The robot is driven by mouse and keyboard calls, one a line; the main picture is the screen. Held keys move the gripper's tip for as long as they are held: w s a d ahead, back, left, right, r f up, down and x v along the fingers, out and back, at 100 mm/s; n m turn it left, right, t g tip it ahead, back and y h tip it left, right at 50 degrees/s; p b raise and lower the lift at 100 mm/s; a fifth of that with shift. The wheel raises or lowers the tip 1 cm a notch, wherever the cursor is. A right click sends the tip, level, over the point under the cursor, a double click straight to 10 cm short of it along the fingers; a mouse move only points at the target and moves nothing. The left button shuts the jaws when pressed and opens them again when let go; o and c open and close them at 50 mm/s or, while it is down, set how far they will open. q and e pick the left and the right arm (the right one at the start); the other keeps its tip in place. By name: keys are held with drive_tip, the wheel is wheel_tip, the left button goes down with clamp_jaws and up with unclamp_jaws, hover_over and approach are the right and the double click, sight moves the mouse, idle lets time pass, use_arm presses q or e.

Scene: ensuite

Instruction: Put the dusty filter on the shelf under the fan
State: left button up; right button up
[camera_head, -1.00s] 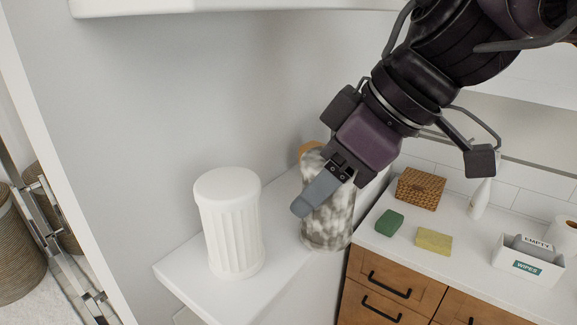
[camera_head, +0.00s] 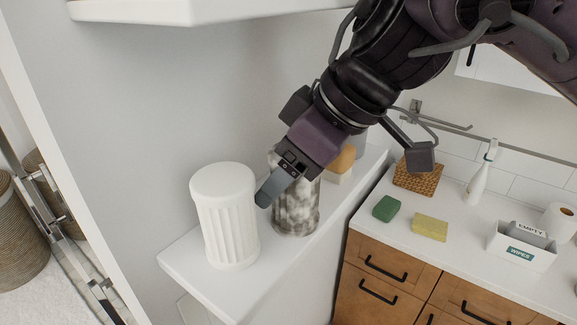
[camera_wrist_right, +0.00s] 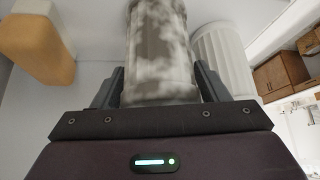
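The dusty filter (camera_head: 296,207) is an upright cylinder mottled grey and white. In the head view it is over the white shelf (camera_head: 203,287), right of a white ribbed cylinder (camera_head: 227,220). I cannot tell whether its base touches the shelf. My right gripper (camera_head: 275,184) is at the filter's upper part. In the right wrist view the filter (camera_wrist_right: 160,50) sits between the two fingers (camera_wrist_right: 160,88), which look closed against its sides. My left gripper is not in view. I cannot make out a fan.
An orange-topped white object (camera_head: 342,162) stands on the shelf behind the filter. A white overhead unit (camera_head: 190,12) hangs above. The counter at the right holds a green sponge (camera_head: 386,208), a yellow sponge (camera_head: 430,227), a wicker basket (camera_head: 418,178) and a wipes box (camera_head: 522,246).

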drive_tip(key=shift+r, duration=0.1)
drive_tip(key=shift+d+r, duration=0.15)
drive_tip(key=shift+r, duration=0.1)
drive_tip(key=shift+v, duration=3.6)
